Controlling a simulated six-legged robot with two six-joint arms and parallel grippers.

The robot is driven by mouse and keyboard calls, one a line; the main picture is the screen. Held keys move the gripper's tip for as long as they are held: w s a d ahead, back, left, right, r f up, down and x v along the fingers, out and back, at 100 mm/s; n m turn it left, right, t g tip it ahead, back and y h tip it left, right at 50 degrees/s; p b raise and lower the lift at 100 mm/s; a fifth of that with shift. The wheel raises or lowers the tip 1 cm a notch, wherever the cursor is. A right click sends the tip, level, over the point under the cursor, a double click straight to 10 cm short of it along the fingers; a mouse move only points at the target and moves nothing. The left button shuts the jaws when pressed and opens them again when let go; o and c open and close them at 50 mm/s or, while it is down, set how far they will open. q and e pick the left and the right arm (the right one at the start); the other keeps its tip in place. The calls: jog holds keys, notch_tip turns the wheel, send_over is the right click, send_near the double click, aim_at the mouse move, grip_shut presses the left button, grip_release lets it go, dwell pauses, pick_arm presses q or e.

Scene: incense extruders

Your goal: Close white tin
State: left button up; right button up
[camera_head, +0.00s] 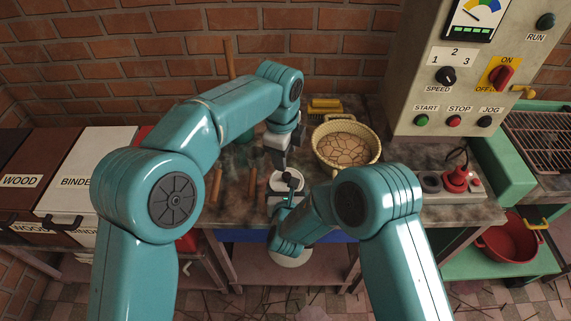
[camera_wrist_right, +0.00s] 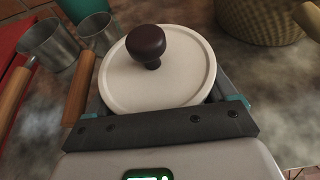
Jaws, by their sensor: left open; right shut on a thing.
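The white tin (camera_head: 277,184) stands near the front edge of the worktop in the head view. Its round cream lid (camera_wrist_right: 130,85) with a dark brown knob (camera_wrist_right: 146,45) fills the middle of the right wrist view. The lid looks level, but its seam with the tin is hidden. My right gripper (camera_wrist_right: 160,98) is shut around the tin, a finger on each side; I cannot tell how much of its grip is on the lid's edge. My left gripper (camera_head: 279,165) is open, pointing down just above the tin, apart from the knob as far as I can see.
A woven basket (camera_head: 374,146) stands behind and right of the tin. Metal cups (camera_wrist_right: 45,45) with wooden handles (camera_wrist_right: 77,92) lie to the left. A control panel (camera_head: 440,100) rises at the right. Boxes marked WOOD (camera_head: 22,160) and BINDER (camera_head: 100,150) stand at far left.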

pick_arm(q)
notch_tip(320, 180, up, 2)
jog(key=shift+s+r, duration=0.15)
jog(key=shift+r, duration=0.1)
pick_arm(e)
jog(key=o, duration=1.3)
